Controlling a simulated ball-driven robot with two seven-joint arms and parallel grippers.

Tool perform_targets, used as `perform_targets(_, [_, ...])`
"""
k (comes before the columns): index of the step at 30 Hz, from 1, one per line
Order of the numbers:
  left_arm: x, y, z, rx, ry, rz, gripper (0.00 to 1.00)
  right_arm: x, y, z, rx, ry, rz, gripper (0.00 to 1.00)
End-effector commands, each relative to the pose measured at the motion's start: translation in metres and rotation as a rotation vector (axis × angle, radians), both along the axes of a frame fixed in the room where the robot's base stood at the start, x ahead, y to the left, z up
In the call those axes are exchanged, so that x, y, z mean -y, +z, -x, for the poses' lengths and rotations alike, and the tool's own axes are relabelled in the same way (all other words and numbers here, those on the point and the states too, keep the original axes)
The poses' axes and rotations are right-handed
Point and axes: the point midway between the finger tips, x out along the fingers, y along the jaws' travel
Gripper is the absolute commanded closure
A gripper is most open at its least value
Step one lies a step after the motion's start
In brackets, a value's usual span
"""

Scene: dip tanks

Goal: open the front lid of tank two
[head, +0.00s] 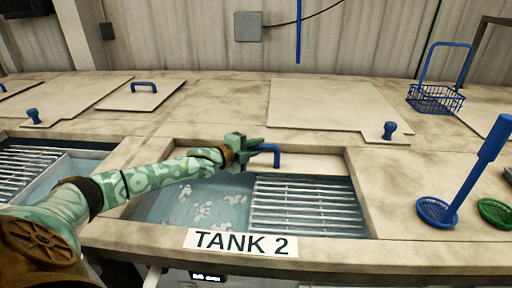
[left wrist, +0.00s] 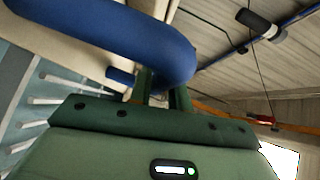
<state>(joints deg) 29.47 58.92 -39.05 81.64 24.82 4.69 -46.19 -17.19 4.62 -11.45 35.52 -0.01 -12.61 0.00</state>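Tank two, marked by a white "TANK 2" label (head: 240,243), shows its front opening uncovered, with water and a metal rack (head: 305,205) inside. A beige lid panel (head: 315,162) lies along the back edge of the opening. Its blue handle (head: 276,154) stands there and shows large in the left wrist view (left wrist: 150,38). My left gripper (head: 257,146) is at the left part of this handle. In the left wrist view the handle covers the fingertips, so I cannot tell if they are closed on it. My right gripper is not in view.
A beige rear lid (head: 335,102) with a blue knob (head: 389,130) lies behind the opening. A blue wire basket (head: 435,98), a blue ladle (head: 465,180) and a green strainer (head: 495,212) are on the right. Another open tank (head: 45,165) is at the left.

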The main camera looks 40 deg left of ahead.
Motion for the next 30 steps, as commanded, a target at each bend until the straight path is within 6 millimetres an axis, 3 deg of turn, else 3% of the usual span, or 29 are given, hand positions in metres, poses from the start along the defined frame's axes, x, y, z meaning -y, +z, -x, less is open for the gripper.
perform_targets(7, [-0.002, -0.002, -0.004, 0.000, 0.000, -0.002, 1.00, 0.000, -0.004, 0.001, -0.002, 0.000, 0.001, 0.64])
perform_targets(17, [-0.020, -0.004, -0.036, -0.001, -0.001, -0.001, 1.00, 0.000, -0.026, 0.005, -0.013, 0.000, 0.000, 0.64])
perform_targets(28, [-0.024, -0.002, -0.038, -0.004, 0.000, -0.001, 1.00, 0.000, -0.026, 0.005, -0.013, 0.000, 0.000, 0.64])
perform_targets(29, [-0.024, -0.002, -0.038, -0.004, 0.000, -0.001, 0.76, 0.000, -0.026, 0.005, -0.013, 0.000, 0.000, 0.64])
perform_targets(30, [-0.024, -0.002, -0.038, -0.004, 0.000, -0.001, 0.64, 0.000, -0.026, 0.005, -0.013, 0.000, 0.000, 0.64])
